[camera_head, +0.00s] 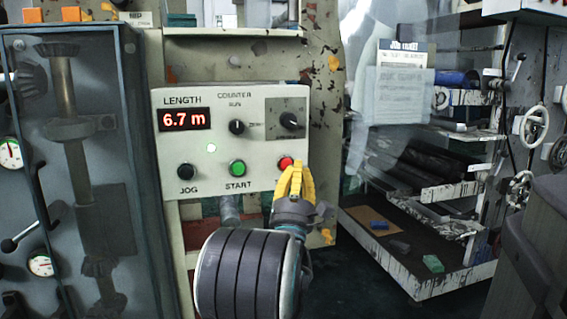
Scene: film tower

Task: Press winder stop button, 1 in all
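The winder control panel (222,140) is a cream box facing me. Its red button (285,162) sits at the lower right; its label is hidden by my gripper. A green button (237,168) marked START and a black button (186,171) marked JOG sit to its left. A red display (184,119) under LENGTH reads 6.7 m. My gripper (296,165) has yellow fingers that point up, close together, and overlap the right edge of the red button in the picture. I cannot tell whether they touch it. Nothing shows between the fingers.
Two black knobs, one at COUNTER (237,127), sit above the buttons. A glass-fronted gear cabinet (90,170) stands close on the left. At the right are a shelf rack (430,282) with dark rolls, a paper job ticket (402,60) and white handwheels (533,123).

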